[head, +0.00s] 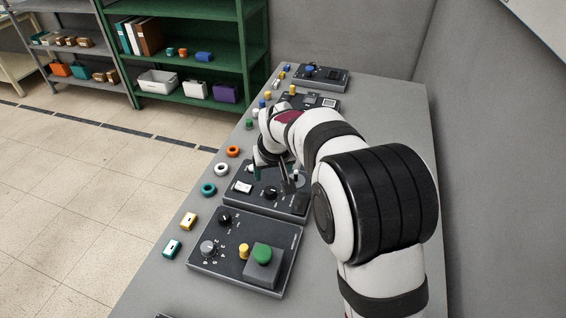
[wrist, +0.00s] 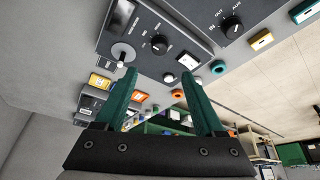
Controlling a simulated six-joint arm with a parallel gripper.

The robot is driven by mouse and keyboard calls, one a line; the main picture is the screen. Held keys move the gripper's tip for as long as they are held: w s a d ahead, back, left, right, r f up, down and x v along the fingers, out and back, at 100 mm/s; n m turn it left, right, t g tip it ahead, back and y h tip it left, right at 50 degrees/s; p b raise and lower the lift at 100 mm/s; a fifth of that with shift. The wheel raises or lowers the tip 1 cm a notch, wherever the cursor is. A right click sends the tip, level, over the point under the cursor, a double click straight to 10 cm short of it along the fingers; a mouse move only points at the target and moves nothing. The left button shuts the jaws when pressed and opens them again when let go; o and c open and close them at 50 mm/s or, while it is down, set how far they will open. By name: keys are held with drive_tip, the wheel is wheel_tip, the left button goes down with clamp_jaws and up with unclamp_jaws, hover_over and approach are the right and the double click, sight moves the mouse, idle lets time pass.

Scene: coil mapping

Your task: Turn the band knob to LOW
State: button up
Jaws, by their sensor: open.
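A black knob with small white lettering around it, likely the band knob (head: 270,192), is on the middle dark panel (head: 232,204). In the wrist view this knob (wrist: 159,44) lies beyond the fingertips, roughly centred between them. Its lettering and pointer are too small to read surely. My gripper (head: 275,172) is just above the panel's far side, apart from the knob. In the wrist view my gripper (wrist: 157,78) shows two teal fingers spread wide with nothing between them.
A nearer panel (head: 212,258) carries a black knob (head: 225,218), a grey dial (head: 207,248) and a green button (head: 263,253). Coloured rings and blocks line the table's left edge.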

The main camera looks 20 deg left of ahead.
sight(271, 190)
drive_tip(key=x, duration=1.3)
drive_tip(key=shift+d, duration=0.1)
clamp_jaws()
